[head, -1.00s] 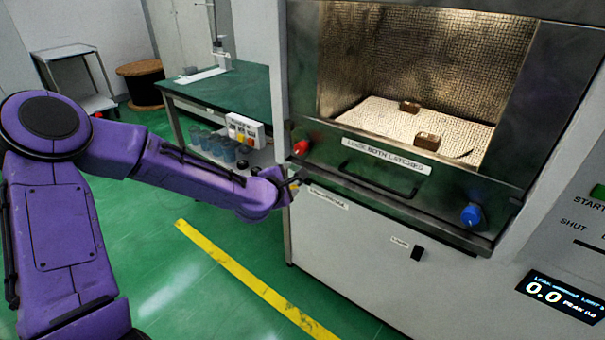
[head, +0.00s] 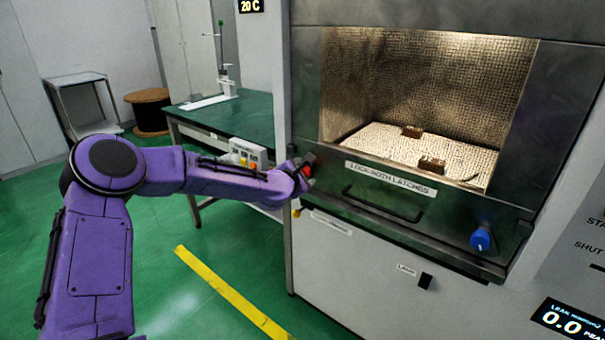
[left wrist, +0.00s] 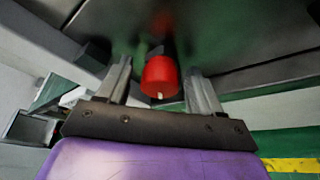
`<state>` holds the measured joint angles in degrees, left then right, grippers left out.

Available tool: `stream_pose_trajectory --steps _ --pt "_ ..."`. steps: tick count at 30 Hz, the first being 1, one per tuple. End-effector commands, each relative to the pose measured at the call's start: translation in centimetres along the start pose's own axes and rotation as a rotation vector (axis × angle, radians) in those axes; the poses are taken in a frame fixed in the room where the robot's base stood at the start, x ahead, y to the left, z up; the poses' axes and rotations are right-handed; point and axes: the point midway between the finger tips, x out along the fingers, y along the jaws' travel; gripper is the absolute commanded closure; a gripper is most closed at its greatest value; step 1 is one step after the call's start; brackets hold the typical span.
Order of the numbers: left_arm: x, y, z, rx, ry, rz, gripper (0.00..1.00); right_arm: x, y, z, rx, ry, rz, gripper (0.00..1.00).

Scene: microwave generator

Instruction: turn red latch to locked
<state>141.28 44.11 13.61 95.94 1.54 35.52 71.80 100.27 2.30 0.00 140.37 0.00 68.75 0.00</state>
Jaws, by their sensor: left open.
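The red latch (left wrist: 160,75) is a round red knob with a small pale mark on its lower edge, on the dark metal front of the machine. In the left wrist view it lies between the two fingers of my left gripper (left wrist: 162,88), which are open with a gap on each side. In the head view the gripper (head: 308,168) is at the left end of the front panel and covers most of the latch, of which some red shows. The blue latch (head: 481,239) is at the panel's right end. My right gripper is not in view.
A dark handle (head: 380,205) sits below the label "LOCK BOTH LATCHES" (head: 390,179). The open chamber above holds two small brown blocks (head: 431,164). A green table (head: 235,125) stands behind my left arm. The green floor with a yellow stripe (head: 230,293) is clear.

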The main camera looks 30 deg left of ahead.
Motion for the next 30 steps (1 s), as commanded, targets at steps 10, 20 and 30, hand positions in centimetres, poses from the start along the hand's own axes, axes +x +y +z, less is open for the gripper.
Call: stream_pose_trajectory --steps 10,20,30 --pt "-0.1 0.1 0.0 -0.001 0.000 0.002 0.88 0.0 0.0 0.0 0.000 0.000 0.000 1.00" --pt "0.0 0.1 0.0 0.015 -0.001 0.010 0.88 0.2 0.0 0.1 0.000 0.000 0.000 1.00" --pt "0.0 -0.1 0.0 0.182 -0.003 0.082 0.88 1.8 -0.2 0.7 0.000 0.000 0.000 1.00"
